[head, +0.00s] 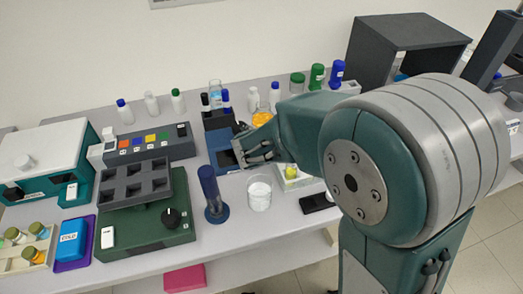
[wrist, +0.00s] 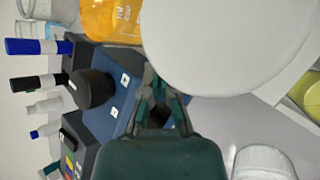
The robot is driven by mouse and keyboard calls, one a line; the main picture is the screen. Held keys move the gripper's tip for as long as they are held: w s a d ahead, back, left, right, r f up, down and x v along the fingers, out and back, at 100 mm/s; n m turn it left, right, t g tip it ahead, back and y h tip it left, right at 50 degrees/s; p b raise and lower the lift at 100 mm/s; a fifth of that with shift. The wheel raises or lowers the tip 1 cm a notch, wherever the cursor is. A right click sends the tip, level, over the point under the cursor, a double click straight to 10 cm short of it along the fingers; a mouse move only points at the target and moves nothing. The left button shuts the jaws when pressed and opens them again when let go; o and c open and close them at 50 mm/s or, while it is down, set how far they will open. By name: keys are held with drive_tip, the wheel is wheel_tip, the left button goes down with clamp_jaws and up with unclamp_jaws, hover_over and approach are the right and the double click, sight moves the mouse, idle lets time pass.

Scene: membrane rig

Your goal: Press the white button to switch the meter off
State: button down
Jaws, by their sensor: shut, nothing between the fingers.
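The blue meter (head: 218,140) stands mid-bench in the head view, its dark panel facing up. I cannot tell which one is the off button. My gripper (head: 243,157) is shut and empty, at the meter's right side in the head view. In the wrist view my gripper (wrist: 157,88) has its fingertips together, just right of the buttons. Contact cannot be told.
An orange-filled vessel (head: 262,117) stands behind my gripper. A beaker (head: 260,193) and a blue post (head: 212,195) stand in front. A grey box with coloured buttons (head: 155,144) is to the left. A large pale round shape (wrist: 230,40) blocks part of the wrist view.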

drive_tip(key=shift+r, duration=3)
drive_tip(key=shift+s, duration=0.15)
